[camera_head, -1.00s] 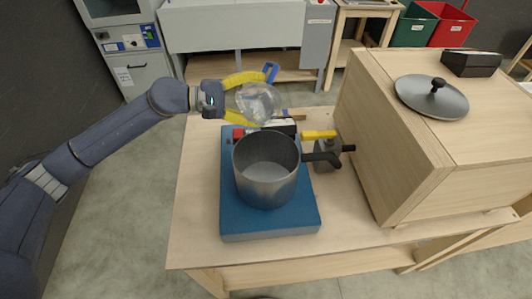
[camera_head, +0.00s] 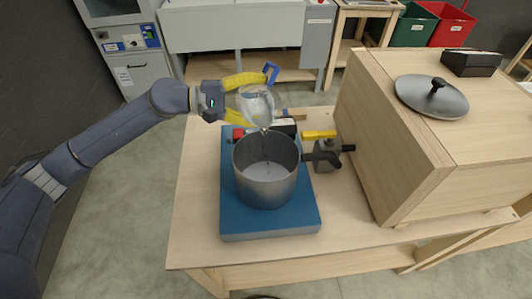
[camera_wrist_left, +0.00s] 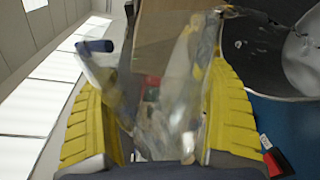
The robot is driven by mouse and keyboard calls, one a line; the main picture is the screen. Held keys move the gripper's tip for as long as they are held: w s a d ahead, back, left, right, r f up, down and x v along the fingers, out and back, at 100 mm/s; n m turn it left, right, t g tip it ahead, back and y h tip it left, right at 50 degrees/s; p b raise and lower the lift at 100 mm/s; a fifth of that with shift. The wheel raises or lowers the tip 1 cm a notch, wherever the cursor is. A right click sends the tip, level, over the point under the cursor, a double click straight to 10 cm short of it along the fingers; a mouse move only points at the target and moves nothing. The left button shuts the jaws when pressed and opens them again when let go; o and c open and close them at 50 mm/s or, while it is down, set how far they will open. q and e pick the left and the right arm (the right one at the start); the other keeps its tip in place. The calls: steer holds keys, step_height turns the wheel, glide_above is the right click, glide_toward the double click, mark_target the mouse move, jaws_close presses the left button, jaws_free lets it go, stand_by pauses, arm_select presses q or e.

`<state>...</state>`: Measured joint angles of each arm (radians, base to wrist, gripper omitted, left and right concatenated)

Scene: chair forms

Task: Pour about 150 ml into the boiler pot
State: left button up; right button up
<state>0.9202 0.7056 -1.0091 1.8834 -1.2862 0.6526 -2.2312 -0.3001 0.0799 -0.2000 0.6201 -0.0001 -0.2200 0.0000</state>
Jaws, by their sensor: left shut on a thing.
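My left gripper (camera_head: 250,98) is shut on a clear jug (camera_head: 260,104) with a blue handle (camera_head: 271,72). The jug is tilted, its mouth end above the far rim of the boiler pot. The pot (camera_head: 266,192) is grey metal with a black handle (camera_head: 322,157) pointing right, and it stands on a blue base (camera_head: 270,228). A small trace of liquid shows under the jug's lip, above the pot. In the left wrist view the jug (camera_wrist_left: 165,90) lies between the yellow fingers, with the pot (camera_wrist_left: 270,50) at upper right and small drops there. The liquid level is unclear.
A grey valve with a yellow lever (camera_head: 319,134) sits right of the pot. A large wooden box (camera_head: 370,150) bears a lid with a black knob (camera_head: 432,96) and a black case (camera_head: 471,63). The table (camera_head: 195,200) is bare left of the base.

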arm_select(q)
steer(key=shift+m, duration=0.3)
stand_by(1.0)
steer(key=shift+s+d+r, duration=0.1)
steer(key=shift+s+r, duration=0.1)
steer(key=shift+s, duration=0.2)
stand_by(1.0)
steer(key=shift+w+f, duration=0.15)
steer(key=shift+w, duration=0.3)
steer(key=n, duration=0.3)
steer(key=shift+r+g, duration=0.3)
steer(key=shift+f+n+h, duration=0.3)
steer(key=shift+f+n, duration=0.35)
steer(key=shift+n, duration=0.15)
steer(key=shift+w+r+n, duration=0.1)
steer(key=shift+n, duration=0.2)
stand_by(0.6)
